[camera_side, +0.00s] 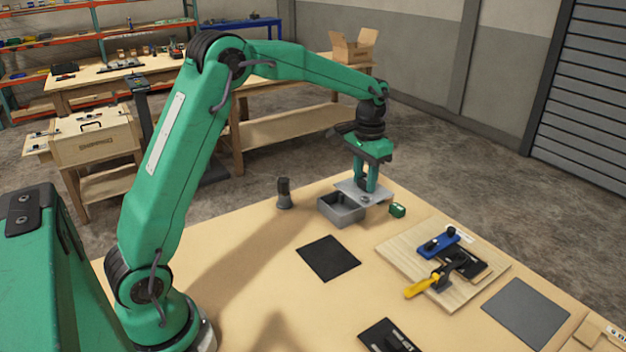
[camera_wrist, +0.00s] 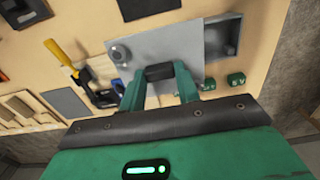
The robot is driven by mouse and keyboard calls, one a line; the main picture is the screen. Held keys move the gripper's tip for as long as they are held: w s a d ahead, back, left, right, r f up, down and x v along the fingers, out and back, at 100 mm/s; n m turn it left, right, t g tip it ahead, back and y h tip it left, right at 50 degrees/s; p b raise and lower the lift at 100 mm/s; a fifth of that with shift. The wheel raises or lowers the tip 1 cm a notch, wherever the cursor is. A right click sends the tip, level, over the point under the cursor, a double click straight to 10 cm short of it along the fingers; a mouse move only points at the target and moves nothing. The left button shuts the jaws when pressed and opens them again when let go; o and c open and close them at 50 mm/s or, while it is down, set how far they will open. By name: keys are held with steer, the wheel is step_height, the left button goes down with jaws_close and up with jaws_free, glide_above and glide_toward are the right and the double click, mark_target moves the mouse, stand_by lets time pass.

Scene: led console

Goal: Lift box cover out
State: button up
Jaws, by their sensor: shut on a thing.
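The box cover (camera_side: 376,196) is a flat light-grey plate, held roughly level by my gripper (camera_side: 367,184). The grey open-topped box (camera_side: 341,215) is on the table, and its inside partly shows. The cover is offset to the right and back of the box in the side view. In the wrist view the cover (camera_wrist: 152,47) lies beside and partly across the box (camera_wrist: 234,35). My gripper (camera_wrist: 160,78) is shut on the cover's dark handle (camera_wrist: 160,72). The exact gap between cover and box is hard to tell.
A small green block (camera_side: 397,211) is right of the box, and a dark cylinder (camera_side: 284,193) stands to its left. A black mat (camera_side: 328,258) lies in front. A wooden board (camera_side: 406,275) carries a yellow-handled clamp (camera_side: 424,287) and a blue part (camera_side: 438,243). A grey mat (camera_side: 527,313) lies right.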

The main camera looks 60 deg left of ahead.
mark_target(365, 181)
steer(key=shift+r, duration=1.95)
